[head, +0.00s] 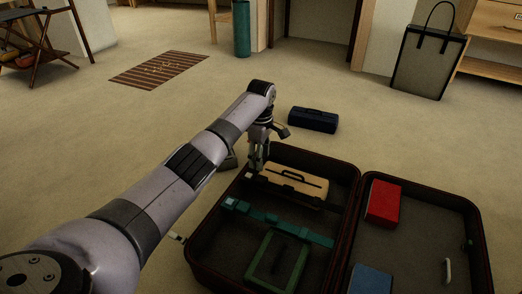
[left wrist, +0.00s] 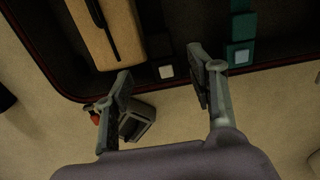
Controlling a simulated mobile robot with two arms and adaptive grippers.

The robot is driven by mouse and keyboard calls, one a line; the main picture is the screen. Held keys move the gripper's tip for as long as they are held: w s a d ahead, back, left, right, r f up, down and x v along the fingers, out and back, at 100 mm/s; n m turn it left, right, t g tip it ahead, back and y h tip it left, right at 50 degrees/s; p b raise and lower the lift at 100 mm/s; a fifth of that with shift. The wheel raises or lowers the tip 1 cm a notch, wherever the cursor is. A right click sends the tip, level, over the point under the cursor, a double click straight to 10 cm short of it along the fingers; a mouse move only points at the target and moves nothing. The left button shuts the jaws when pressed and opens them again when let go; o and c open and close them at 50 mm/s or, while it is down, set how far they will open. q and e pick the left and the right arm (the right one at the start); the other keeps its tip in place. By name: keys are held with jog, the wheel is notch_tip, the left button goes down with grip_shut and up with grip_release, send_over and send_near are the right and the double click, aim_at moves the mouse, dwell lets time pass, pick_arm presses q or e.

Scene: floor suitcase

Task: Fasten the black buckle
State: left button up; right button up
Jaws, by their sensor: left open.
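An open dark suitcase (head: 196,247) lies on the floor. A dark piece with a white square (left wrist: 166,71), which looks like the black buckle, sits at the suitcase edge between the tan case and the teal strap. My left gripper (head: 259,163) is over the suitcase's upper left edge, beside the tan case. In the left wrist view its two fingers (left wrist: 160,63) stand apart, with the white square showing between their tips. I see nothing held. The rest of the black strap is too dark to make out. My right gripper is not in view.
In the suitcase lie a tan case (head: 296,186), a teal strap (head: 275,219), a green frame (head: 262,268), a red box (head: 383,203) and a blue box (head: 370,280). A dark blue case (head: 313,120) and a grey object (left wrist: 138,122) are on the floor outside.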

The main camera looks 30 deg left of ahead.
pick_arm(q)
jog(key=shift+r, duration=1.25)
